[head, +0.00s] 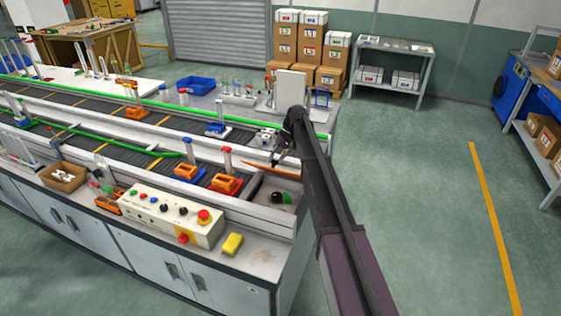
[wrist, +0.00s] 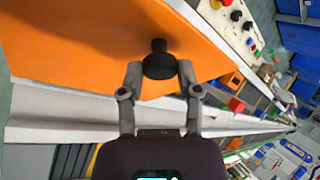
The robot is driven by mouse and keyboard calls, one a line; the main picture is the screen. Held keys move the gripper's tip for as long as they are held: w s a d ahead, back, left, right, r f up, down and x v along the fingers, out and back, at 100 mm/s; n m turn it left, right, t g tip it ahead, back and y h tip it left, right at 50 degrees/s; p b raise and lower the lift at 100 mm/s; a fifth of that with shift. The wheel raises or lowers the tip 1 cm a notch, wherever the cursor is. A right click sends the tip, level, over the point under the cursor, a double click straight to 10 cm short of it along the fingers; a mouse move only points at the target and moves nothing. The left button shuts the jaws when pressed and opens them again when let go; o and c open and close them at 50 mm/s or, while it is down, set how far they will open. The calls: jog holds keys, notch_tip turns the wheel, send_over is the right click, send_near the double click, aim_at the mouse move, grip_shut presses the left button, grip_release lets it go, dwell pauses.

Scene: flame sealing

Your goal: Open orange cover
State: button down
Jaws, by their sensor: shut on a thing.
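The orange cover (wrist: 75,45) is a flat orange panel filling the upper left of the wrist view. A black round knob (wrist: 158,62) stands out from it. My gripper (wrist: 161,75) is shut on this knob, with one grey finger on each side. In the head view the cover (head: 268,169) shows only as a thin orange sliver, nearly edge-on, at the near right end of the conveyor bench. My gripper (head: 283,154) is just above and right of it there, partly hidden by my dark arm. The cover's hinge is not clear.
Below the cover is a recess with a dark round item (head: 277,197). A control box (head: 160,215) with buttons and a yellow sponge (head: 232,244) are on the bench front. Orange holders with tubes (head: 225,183) sit on the near conveyor. The floor right of the bench is clear.

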jog(key=shift+s+d, duration=0.1)
jog(key=shift+d, duration=0.05)
jog(key=shift+c, duration=1.5)
grip_release()
jog(key=shift+s, duration=0.1)
jog(key=s+d+f+m+t+h, duration=0.1)
jog(key=s+d, duration=0.3)
jog(key=s, duration=0.7)
jog(key=s+d+f+m+t+h, duration=0.1)
jog(key=s+d, duration=0.3)
jog(key=s, duration=0.8)
jog(key=s+d+f+t+h, duration=0.1)
jog(key=s+d+h, duration=0.2)
jog(key=s, duration=0.9)
jog(key=shift+s+d+m+t, duration=0.15)
jog(key=shift+d+m+t, duration=0.15)
jog(key=shift+d+m, duration=0.15)
